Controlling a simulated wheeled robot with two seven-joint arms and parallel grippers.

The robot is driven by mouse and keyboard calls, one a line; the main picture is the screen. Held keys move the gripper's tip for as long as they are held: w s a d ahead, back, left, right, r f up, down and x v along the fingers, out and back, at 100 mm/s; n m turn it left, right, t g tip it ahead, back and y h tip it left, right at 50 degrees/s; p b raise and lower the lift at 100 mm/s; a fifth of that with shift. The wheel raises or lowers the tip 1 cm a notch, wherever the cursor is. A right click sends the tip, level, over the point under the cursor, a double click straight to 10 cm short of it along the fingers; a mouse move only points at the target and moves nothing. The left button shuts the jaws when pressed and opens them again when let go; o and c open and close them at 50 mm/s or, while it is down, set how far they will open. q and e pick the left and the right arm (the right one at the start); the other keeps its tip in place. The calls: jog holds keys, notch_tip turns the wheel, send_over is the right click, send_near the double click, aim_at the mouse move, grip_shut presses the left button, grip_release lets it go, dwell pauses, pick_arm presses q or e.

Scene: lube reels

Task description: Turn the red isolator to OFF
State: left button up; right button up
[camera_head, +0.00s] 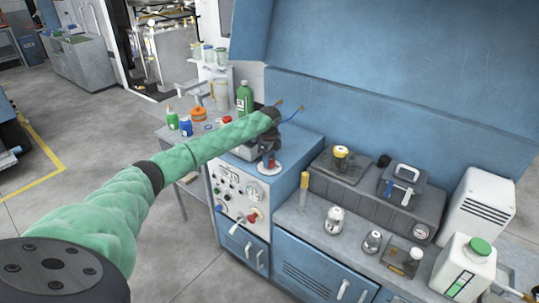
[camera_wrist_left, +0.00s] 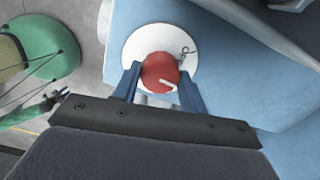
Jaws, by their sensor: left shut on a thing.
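The red isolator (camera_wrist_left: 160,70) is a round red knob on a white disc (camera_wrist_left: 134,44) in the left wrist view. A short white mark on the knob points toward the lower right. In the head view, my left gripper (camera_head: 268,160) is over the white disc (camera_head: 278,169) on the blue cabinet's top, and mostly hides the knob. My right gripper is not in view.
The blue cabinet's front panel (camera_head: 238,190) carries gauges, buttons and levers. A grey bench (camera_head: 310,222) with several caps and fittings runs to the right. A green bottle (camera_head: 244,100) and small containers stand behind my left arm. Open floor lies at the left.

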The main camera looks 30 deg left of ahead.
pick_arm(q)
jog(key=n+p, duration=0.2)
jog(key=n, duration=0.1)
jog(key=shift+r, duration=0.2)
jog(key=n+p, duration=0.3)
jog(key=n, duration=0.3)
jog(key=shift+f+p, duration=0.1)
jog(key=shift+p, duration=0.2)
jog(key=shift+n+p, duration=0.3)
jog(key=shift+n, duration=0.5)
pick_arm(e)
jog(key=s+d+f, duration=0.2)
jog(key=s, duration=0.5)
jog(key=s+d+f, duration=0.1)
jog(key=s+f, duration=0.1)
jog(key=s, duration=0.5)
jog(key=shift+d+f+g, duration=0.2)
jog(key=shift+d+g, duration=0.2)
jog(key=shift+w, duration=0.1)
pick_arm(q)
jog(key=o, duration=1)
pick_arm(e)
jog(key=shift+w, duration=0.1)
